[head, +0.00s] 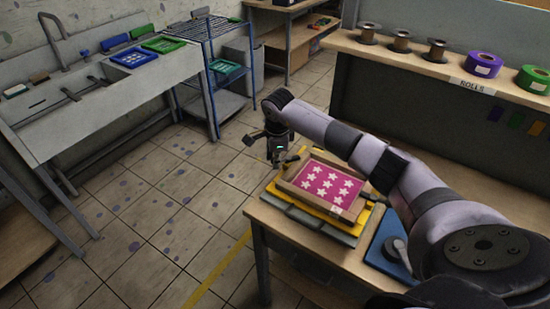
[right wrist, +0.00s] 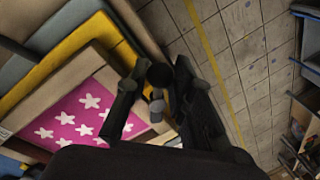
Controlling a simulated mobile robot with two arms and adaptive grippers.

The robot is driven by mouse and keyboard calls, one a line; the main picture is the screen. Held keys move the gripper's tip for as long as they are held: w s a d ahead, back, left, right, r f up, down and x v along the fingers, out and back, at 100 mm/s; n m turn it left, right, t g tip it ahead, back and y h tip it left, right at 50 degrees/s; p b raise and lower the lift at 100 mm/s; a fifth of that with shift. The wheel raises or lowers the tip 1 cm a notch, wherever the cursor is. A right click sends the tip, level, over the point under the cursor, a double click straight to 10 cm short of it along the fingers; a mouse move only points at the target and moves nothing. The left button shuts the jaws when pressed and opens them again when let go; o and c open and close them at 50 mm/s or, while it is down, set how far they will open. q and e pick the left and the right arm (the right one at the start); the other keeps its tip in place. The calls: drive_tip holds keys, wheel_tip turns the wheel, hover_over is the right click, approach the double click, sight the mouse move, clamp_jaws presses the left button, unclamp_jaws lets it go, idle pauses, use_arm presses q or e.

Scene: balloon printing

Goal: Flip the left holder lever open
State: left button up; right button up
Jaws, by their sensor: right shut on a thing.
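The printing frame (head: 357,212) holds a pink screen (head: 328,186) with white stars and sits on a yellow base (head: 365,223) on the wooden table. My right gripper (head: 277,160) is at the frame's far left corner. In the right wrist view, my right gripper (right wrist: 158,100) is shut around the left holder lever (right wrist: 159,76), a dark round-ended piece with a grey part (right wrist: 157,108) below it. The fingers hide much of the lever, and its exact angle is hard to tell. The pink screen also shows in the right wrist view (right wrist: 72,124). My left gripper is out of view.
A blue pad with a grey tool (head: 396,250) lies right of the frame. A shelf (head: 400,62) with spools and tape rolls stands behind. A sink (head: 130,85) and a blue rack (head: 218,100) stand at the back left. The tiled floor between is clear.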

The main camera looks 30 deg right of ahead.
clamp_jaws()
drive_tip(key=n+b, duration=0.1)
drive_tip(key=s+n+b, duration=0.1)
drive_tip(key=n+b, duration=0.1)
drive_tip(key=shift+s+d+f, duration=0.1)
drive_tip(key=shift+f, duration=0.1)
drive_tip(key=shift+s+n+y+b, duration=0.4)
drive_tip(key=shift+n+b, duration=0.6)
drive_tip(key=shift+s+d+r+n+b, duration=0.2)
drive_tip(key=shift+s+n+b, duration=0.1)
drive_tip(key=shift+n+b, duration=0.4)
drive_tip(key=o, duration=1)
unclamp_jaws()
drive_tip(key=shift+c, duration=0.2)
